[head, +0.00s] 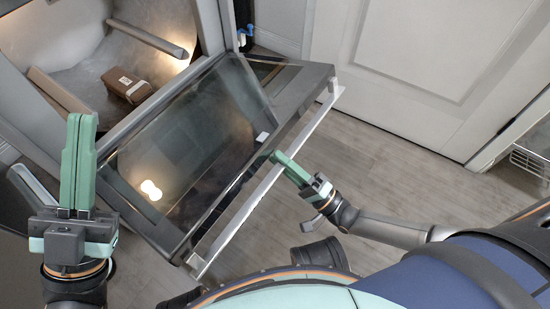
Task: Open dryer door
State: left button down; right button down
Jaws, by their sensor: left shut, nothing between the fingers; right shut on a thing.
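The dryer door (187,140), a dark glass panel in a grey frame, stands swung well open in the head view. A long pale strip (262,186) runs along its outer edge. My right gripper (277,158) is shut on the dryer door at this edge, near its middle; the exact contact is hard to see. My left gripper (80,118) points up the picture with its green fingers together and empty. It is in front of the dryer opening, left of the door. The dryer interior (80,70) is lit and partly visible.
A brown box-like item (127,86) lies inside the dryer. A white panelled door (430,60) stands at the back right. Grey wooden floor (375,180) is clear between it and the dryer door. A wall vent (531,163) is at the far right.

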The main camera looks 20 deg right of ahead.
pick_arm(q)
jog(key=shift+a, duration=0.2)
pick_arm(e)
jog(key=shift+d+f, duration=0.1)
pick_arm(q)
jog(key=shift+d+f, duration=0.1)
pick_arm(e)
jog(key=c, duration=0.6)
grip_release()
jog(key=shift+s, duration=0.15)
pick_arm(q)
jog(key=shift+s+d, duration=0.1)
jog(key=shift+d, duration=0.05)
pick_arm(e)
jog(key=shift+s+f, duration=0.15)
